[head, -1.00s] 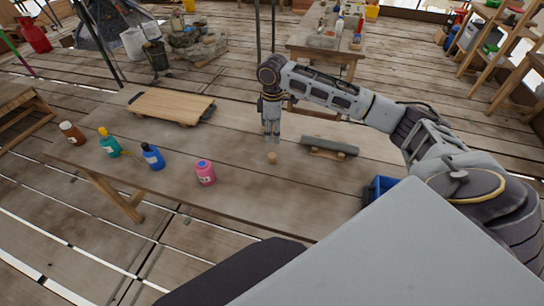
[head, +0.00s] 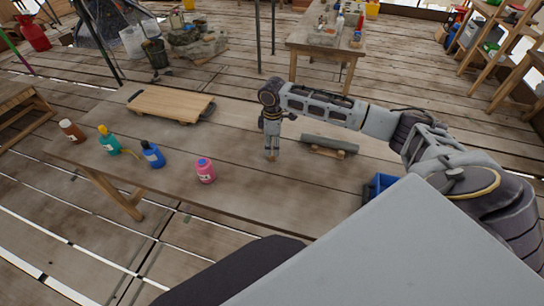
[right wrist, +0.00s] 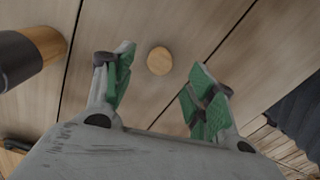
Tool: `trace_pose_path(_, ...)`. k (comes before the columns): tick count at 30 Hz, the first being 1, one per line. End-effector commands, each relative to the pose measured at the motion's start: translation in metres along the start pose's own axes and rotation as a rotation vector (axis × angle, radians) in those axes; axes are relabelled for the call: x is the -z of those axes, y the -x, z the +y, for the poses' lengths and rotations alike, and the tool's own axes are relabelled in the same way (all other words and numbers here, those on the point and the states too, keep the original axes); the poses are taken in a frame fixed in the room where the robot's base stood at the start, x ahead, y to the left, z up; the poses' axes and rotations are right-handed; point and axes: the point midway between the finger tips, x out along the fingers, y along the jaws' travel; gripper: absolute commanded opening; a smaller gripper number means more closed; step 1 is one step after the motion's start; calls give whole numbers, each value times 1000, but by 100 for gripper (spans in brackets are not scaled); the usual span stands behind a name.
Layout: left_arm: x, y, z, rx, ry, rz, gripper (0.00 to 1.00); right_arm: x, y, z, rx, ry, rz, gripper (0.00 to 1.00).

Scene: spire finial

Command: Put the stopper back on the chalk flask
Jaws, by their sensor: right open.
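The stopper is a small, round, tan cork-like piece (head: 270,158) on the table (head: 240,200); it also shows in the right wrist view (right wrist: 159,61). My right gripper (head: 272,151) is over it, pointing down. In the right wrist view its green-padded fingers (right wrist: 160,78) are spread, with the stopper visible between and beyond them, not gripped. I cannot tell which is the chalk flask. My left gripper is out of view.
A grey cylinder (head: 330,144) lies on a wooden rest just right of my right gripper. A wooden board (head: 170,106) lies at the back left of the table. A blue bin (head: 379,186) is at the right. The table between the pink bottle and the stopper is clear.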

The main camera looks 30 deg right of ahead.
Motion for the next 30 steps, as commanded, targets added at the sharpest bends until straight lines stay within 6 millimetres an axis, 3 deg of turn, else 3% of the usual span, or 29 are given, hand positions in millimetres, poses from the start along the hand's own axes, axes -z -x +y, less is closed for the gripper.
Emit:
trace_pose_path(17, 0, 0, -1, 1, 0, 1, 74, 0, -11, 0, 0, 1, 0, 56)
trace_pose_path(30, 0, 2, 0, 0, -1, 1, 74, 1, -53, -1, 0, 1, 1, 56)
